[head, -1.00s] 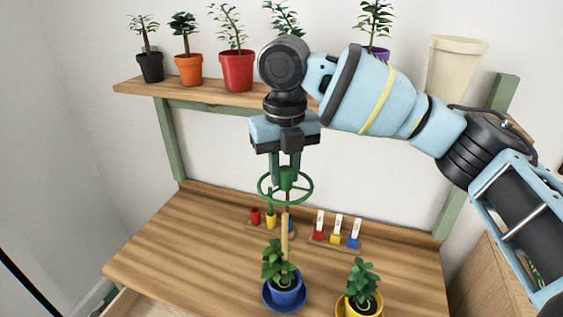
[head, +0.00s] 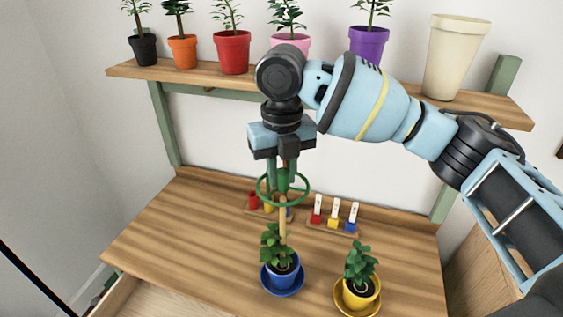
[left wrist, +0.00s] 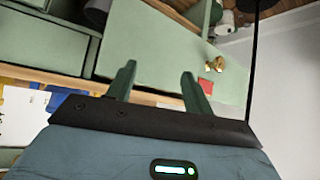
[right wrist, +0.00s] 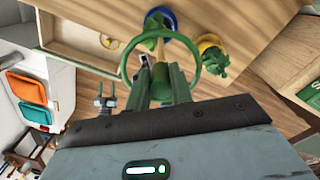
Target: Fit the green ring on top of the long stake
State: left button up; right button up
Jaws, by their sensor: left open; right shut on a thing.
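The green ring (head: 305,196) has a solid hub at its middle. My right gripper (head: 283,178) is shut on this hub, and the ring lies roughly level. The long stake (head: 283,225) is a pale upright stick in the blue pot (head: 282,274) with a leafy plant. The ring is right over the stake's top end; I cannot tell whether hub and stake touch. In the right wrist view the ring (right wrist: 198,72) circles the fingers, with the stake (right wrist: 159,48) beyond the hub. My left gripper (left wrist: 158,78) is open and empty, away from the plants.
A yellow pot (head: 360,294) with a plant stands right of the blue pot, on its own saucer. Small coloured items on a wooden rack (head: 333,228) stand behind. Several potted plants line the shelf (head: 205,83) above. The table's left part (head: 180,235) is clear.

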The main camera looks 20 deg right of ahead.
jog(key=shift+f, duration=1.1)
jog(key=shift+f, duration=0.1)
jog(key=shift+f, duration=1.45)
dwell(1.5)
jog(key=o, duration=1)
jog(key=shift+r, duration=3.9)
